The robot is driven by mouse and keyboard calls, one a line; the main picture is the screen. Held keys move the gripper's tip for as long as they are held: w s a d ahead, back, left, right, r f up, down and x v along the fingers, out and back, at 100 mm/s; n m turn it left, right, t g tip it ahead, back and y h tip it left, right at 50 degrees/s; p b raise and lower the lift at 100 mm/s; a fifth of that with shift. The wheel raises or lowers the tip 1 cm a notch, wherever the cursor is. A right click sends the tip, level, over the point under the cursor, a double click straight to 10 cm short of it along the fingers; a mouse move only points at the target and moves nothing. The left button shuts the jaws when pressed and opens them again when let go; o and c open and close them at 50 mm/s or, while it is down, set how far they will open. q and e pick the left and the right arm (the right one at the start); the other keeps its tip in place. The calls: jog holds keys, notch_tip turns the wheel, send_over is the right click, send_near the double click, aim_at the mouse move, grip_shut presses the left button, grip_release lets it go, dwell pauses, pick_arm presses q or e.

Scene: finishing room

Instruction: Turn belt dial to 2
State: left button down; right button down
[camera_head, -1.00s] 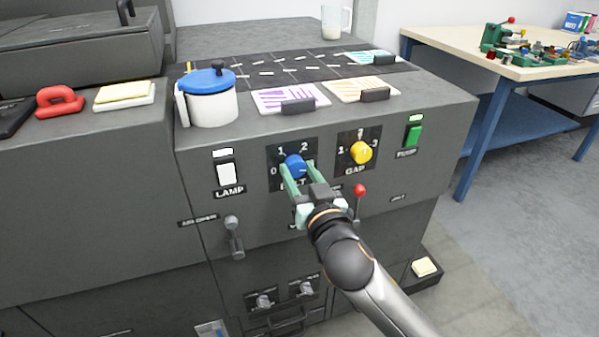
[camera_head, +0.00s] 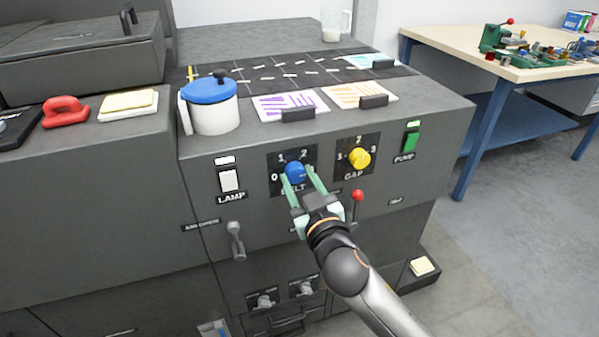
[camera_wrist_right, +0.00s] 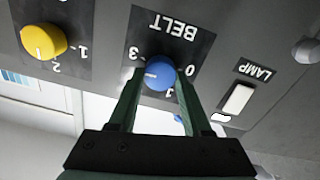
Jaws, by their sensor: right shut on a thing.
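The blue belt dial (camera_head: 295,173) sits on a black plate on the machine's front, with the numbers 0, 1 and 2 showing around it. My right gripper (camera_head: 300,181) reaches it from the front and is shut on it, one finger on each side. In the right wrist view, the blue dial (camera_wrist_right: 160,73) shows upside down between the fingertips (camera_wrist_right: 158,84). Its white mark points left in that picture; 3, 0 and 1 show. The 2 is hidden there, and I cannot tell exactly which number the mark meets. My left gripper is not in view.
The yellow gap dial (camera_head: 359,157) and green pump switch (camera_head: 411,140) are to the right. The white lamp switch (camera_head: 229,178) is to the left. A red-knobbed lever (camera_head: 358,196) stands close to my right gripper. A blue-lidded pot (camera_head: 213,112) is on top.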

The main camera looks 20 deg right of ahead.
jog(key=n+p, duration=0.1)
jog(key=n, duration=0.1)
jog(key=n+p, duration=0.2)
jog(key=n, duration=0.1)
jog(key=shift+r+n, duration=0.2)
jog(key=shift+n, duration=0.1)
jog(key=shift+n+p, duration=0.65)
jog(key=shift+n, duration=0.15)
jog(key=shift+n+p, duration=0.3)
jog(key=shift+n, duration=0.4)
jog(key=shift+f+n+p, duration=0.1)
jog(key=shift+n+p, duration=0.3)
jog(key=shift+n, duration=0.5)
jog(key=c, duration=0.6)
grip_release()
jog(key=shift+a, duration=0.1)
jog(key=shift+c, duration=0.2)
jog(key=o, duration=0.3)
jog(key=shift+f, duration=0.1)
